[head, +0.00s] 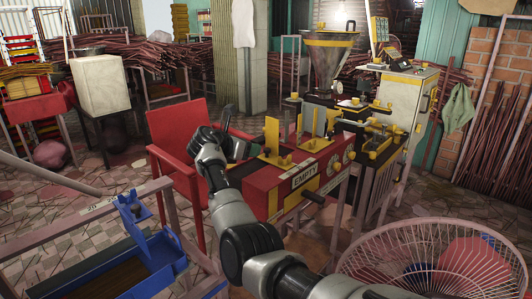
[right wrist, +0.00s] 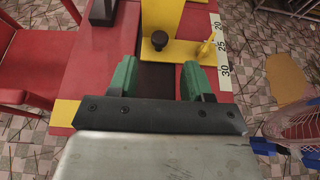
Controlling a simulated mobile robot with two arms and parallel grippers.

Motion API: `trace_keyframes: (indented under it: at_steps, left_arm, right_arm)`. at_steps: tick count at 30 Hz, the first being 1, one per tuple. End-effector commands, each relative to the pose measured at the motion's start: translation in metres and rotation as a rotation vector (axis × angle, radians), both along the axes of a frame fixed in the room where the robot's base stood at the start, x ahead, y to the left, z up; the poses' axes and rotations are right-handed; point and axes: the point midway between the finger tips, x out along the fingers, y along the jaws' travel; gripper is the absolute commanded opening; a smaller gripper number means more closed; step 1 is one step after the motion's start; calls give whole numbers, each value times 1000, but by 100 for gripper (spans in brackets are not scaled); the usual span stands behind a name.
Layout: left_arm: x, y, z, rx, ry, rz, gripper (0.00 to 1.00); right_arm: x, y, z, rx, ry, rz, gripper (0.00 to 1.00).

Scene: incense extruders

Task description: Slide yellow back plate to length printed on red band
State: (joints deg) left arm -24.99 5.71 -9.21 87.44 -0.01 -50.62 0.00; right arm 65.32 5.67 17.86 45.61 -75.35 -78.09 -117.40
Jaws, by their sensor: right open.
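The yellow back plate (head: 271,137) stands upright on the red machine top in the head view. Its lower part shows at the top of the right wrist view (right wrist: 161,14), with a black knob (right wrist: 158,41) on its foot. A small yellow pointer (right wrist: 207,48) beside the foot lies near the 25 on a white scale (right wrist: 222,48) marked 20, 25 and 30. My right gripper (right wrist: 158,76) is open, its green fingers apart and empty, just short of the knob; the head view shows it left of the plate (head: 236,143). I cannot make out a printed red band. My left gripper is not in view.
A red chair (head: 177,130) stands close left of the machine. A steel hopper (head: 327,60) rises behind. An EMPTY label (head: 304,175) marks the machine's front.

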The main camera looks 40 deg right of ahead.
Motion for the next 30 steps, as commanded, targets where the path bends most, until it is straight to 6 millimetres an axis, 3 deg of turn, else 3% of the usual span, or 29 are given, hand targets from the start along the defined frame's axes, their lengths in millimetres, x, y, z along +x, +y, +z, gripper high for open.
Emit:
trace_keyframes:
  at_steps: [6, 12, 27, 30]
  left_arm:
    - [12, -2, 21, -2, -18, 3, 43]
    - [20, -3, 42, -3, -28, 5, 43]
    - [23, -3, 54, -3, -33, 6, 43]
    - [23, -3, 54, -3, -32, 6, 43]
  right_arm:
    - [3, -43, -20, 1, 3, -3, 50]
    - [5, -65, -28, 0, 1, -3, 50]
    - [6, -75, -32, 0, -1, 0, 50]
    - [6, -75, -32, 0, 0, 0, 34]
